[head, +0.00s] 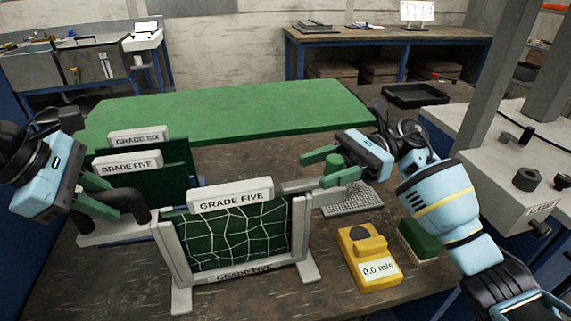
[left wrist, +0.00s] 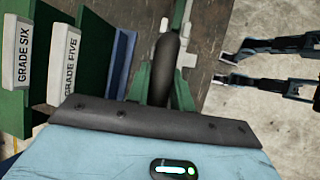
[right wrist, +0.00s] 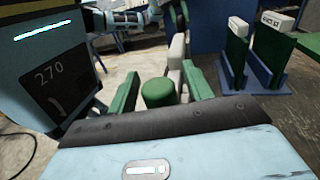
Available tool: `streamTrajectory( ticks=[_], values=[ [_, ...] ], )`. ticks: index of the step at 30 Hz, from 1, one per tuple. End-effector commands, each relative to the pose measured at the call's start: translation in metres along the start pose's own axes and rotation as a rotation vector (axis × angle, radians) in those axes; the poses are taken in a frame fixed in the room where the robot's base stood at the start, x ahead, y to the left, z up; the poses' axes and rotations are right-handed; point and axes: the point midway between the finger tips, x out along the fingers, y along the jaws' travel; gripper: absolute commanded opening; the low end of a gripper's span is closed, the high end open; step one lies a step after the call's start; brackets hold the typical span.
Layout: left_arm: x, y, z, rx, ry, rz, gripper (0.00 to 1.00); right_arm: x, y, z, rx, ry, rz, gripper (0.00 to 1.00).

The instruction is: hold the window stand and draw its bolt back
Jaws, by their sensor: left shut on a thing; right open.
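The window stand (head: 172,262) stands upright on the table, a light frame around a green pane with white crack-like lines and a GRADE FIVE label. My left gripper (head: 112,203) is shut on the stand's black curved handle (head: 132,205), left of the frame; the handle (left wrist: 166,68) shows between its fingers in the left wrist view. A grey bolt (head: 302,185) sticks out of the stand's right side towards a green knob (head: 335,167). My right gripper (head: 328,173) is open with its fingers either side of the knob; the knob (right wrist: 158,92) sits between them in the right wrist view, apparently untouched.
A yellow meter (head: 368,257) reading 0.0 m/s and a green-topped block (head: 419,242) lie right of the stand. A grey mesh pad (head: 352,199) lies behind the meter. Racked GRADE FIVE (head: 128,163) and GRADE SIX (head: 138,136) panels stand behind my left gripper.

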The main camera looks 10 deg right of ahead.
Motion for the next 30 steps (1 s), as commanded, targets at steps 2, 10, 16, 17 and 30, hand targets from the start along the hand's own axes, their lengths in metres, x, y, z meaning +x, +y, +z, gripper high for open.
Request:
streamTrajectory(
  ticks=[2,10,16,17,30],
  values=[
    [0.002,-0.001,-0.001,0.0,0.002,-0.006,0.0,0.001,0.0,-0.001,0.001,0.0,0.0,0.5],
    [0.002,-0.001,-0.001,0.001,0.002,-0.006,0.0,0.0,0.0,-0.001,0.001,0.0,0.0,0.33],
    [0.002,-0.001,-0.001,0.0,0.002,-0.006,0.0,0.0,0.0,-0.001,0.0,0.0,0.0,0.07],
    [0.002,-0.001,-0.001,0.0,0.002,-0.006,0.0,0.0,0.0,0.0,0.0,0.0,0.0,0.03],
    [0.002,-0.001,-0.001,0.0,0.002,-0.006,0.0,-0.034,0.006,0.0,0.002,0.003,-0.006,0.0]
  ],
)
